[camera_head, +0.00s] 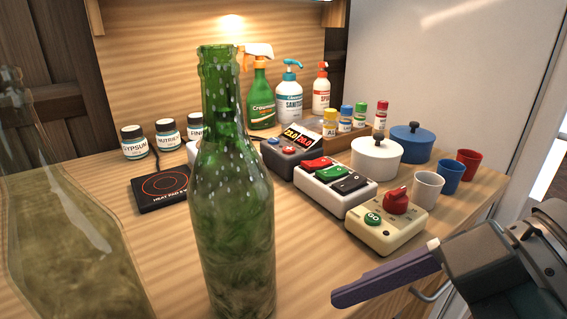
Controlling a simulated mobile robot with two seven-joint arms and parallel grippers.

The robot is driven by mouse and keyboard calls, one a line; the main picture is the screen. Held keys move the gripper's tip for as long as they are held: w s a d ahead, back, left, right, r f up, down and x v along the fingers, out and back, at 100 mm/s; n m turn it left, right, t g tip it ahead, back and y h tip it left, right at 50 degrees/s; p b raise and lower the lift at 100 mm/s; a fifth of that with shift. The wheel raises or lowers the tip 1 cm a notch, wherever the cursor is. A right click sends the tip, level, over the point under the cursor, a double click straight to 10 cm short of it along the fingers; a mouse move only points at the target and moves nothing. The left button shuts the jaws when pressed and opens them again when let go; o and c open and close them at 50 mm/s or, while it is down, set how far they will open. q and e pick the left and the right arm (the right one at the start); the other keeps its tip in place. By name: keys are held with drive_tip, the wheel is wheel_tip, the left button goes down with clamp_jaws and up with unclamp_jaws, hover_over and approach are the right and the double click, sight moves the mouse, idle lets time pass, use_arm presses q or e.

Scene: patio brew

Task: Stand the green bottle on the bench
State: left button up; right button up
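A tall green glass bottle (232,190), flecked with pale drops, stands upright in the near middle of the head view. It is close to the camera, and its base is cut off by the lower edge, so what supports it is hidden. The wooden bench (165,245) spreads behind and around it. My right gripper (340,298) is at the lower right, apart from the bottle, with a purple finger pointing left. Only one finger shows clearly, so its opening is unclear. My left gripper is not in view.
A clear bottle (60,220) is close at the left. Behind are a black heat pad (162,192), several jars, spray and pump bottles, and switch boxes (335,187). A white pot (376,158), a blue pot (411,143) and cups (428,189) stand at the right.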

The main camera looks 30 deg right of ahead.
drive_tip(key=s+d+f+m+g+h, duration=0.2)
drive_tip(key=s+f+m+h, duration=0.2)
drive_tip(key=m+h, duration=0.3)
drive_tip(key=shift+s+d+f+g, duration=0.2)
drive_tip(key=shift+d+f+g, duration=0.15)
drive_tip(key=shift+f, duration=0.55)
